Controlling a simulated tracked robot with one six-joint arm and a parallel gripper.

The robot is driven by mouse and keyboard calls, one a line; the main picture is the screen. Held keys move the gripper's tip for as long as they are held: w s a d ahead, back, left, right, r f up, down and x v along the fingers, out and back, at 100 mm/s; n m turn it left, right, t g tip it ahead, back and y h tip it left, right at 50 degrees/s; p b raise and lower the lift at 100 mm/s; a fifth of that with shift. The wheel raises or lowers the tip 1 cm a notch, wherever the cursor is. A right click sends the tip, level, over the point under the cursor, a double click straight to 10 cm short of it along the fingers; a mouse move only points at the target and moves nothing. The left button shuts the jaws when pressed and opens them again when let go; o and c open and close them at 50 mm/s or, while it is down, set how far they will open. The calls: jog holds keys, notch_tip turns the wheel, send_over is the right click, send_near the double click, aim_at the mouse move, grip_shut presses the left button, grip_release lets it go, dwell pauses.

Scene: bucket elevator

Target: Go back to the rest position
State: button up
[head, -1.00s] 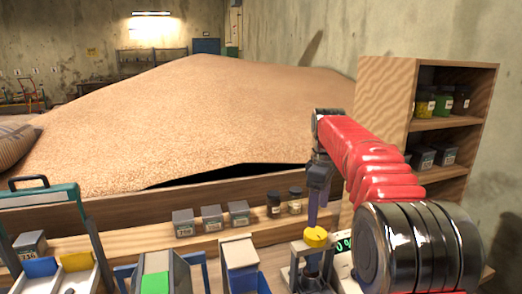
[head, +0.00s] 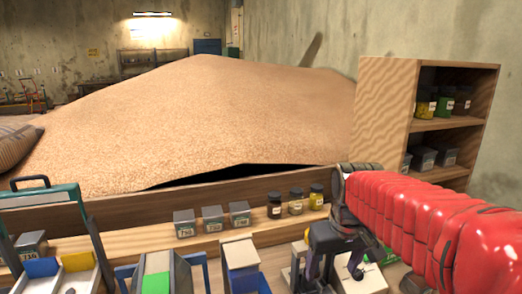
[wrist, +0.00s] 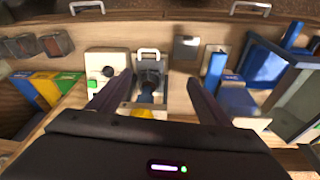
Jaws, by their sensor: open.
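My gripper (head: 322,262) is at the lower right in the head view, at the end of my red arm. In the wrist view its two dark fingers (wrist: 156,92) stand wide apart with nothing held. A small device with a blue and yellow part (wrist: 147,90) shows between and beyond the fingers; I cannot tell the height gap. In the head view my gripper and arm largely hide that spot.
Three grey boxes (head: 212,219) and three small jars (head: 296,205) stand on the wooden ledge. Coloured bins (head: 155,275) line the bench's front. A wooden shelf (head: 385,105) stands at the right. A grain heap (head: 200,120) lies behind the bench.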

jog(key=s+f+m+t, duration=0.1)
jog(key=s+m+t, duration=0.1)
jog(key=s, duration=1.5)
jog(key=shift+a+f+t, duration=0.2)
jog(key=shift+f+t, duration=0.05)
jog(key=shift+t, duration=0.15)
jog(key=shift+c, duration=0.7)
